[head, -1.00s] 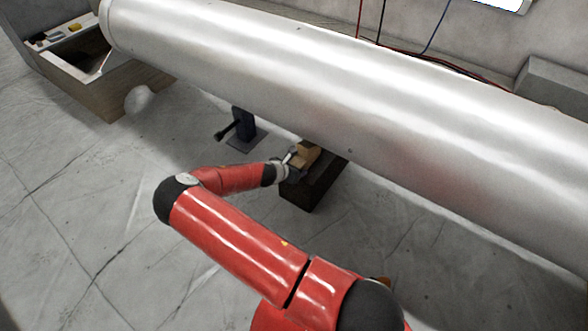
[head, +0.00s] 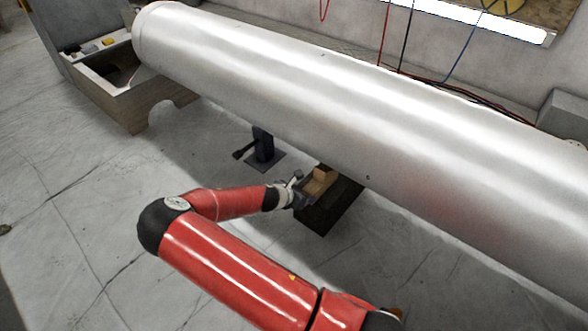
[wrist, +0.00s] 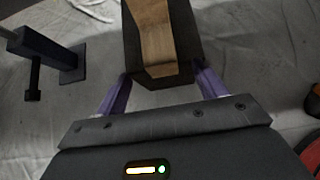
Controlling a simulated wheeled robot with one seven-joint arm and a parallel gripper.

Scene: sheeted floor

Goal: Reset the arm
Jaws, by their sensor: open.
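My red arm reaches from the bottom of the head view to my gripper (head: 297,187), which is low beside a dark block under the big cylinder. In the wrist view my gripper (wrist: 163,76) is open, its two purple fingers spread with nothing held between them. A light wooden piece (head: 319,182) rests on the dark block (head: 330,211). In the wrist view the wooden piece (wrist: 155,32) and dark block (wrist: 188,42) lie just ahead of the fingertips. Whether the fingers touch the block is unclear.
A large silver cylinder (head: 330,85) spans the scene above the blocks. A dark blue stand (head: 263,146) with a handle is left of the gripper; it also shows in the wrist view (wrist: 50,55). A wooden cradle (head: 120,92) is at upper left.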

